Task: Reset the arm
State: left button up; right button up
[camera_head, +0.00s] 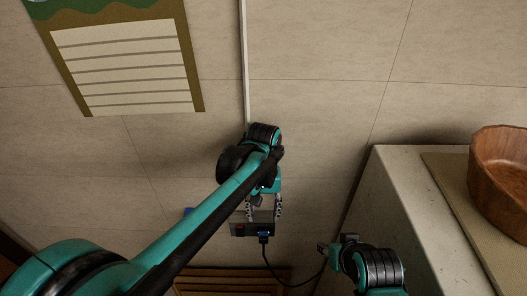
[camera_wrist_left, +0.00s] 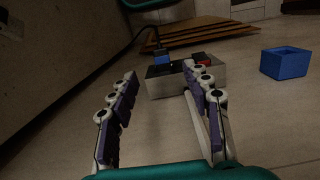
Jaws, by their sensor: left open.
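My left arm crosses the head view from the lower left, and its gripper (camera_head: 263,207) points down the picture. In the left wrist view, my left gripper (camera_wrist_left: 160,72) has its two fingers spread apart with nothing held between them. A grey box (camera_head: 240,230) with a red part and a plugged-in dark cable is just past the fingertips; it also shows in the wrist view (camera_wrist_left: 185,82). My right arm shows at the lower right of the head view, with its end (camera_head: 338,251) dark and small, so its jaws cannot be made out.
A counter (camera_head: 405,200) with a wooden bowl (camera_head: 500,180) on a board stands at the right. A blue open box (camera_wrist_left: 286,63) sits on the floor, near slatted wood panels (camera_wrist_left: 195,38). A lined poster (camera_head: 125,65) is at upper left. The cable (camera_head: 285,280) loops toward the counter.

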pick_arm(q)
jog(key=s+a+f+t+b, duration=0.4)
jog(key=s+a, duration=0.1)
jog(key=a, duration=0.4)
jog(key=s+a+f+t+b, duration=0.4)
jog(key=s+a+f+b, duration=0.1)
jog(key=a, duration=0.3)
jog(key=shift+s+a+f, duration=0.3)
jog(key=shift+a, duration=0.1)
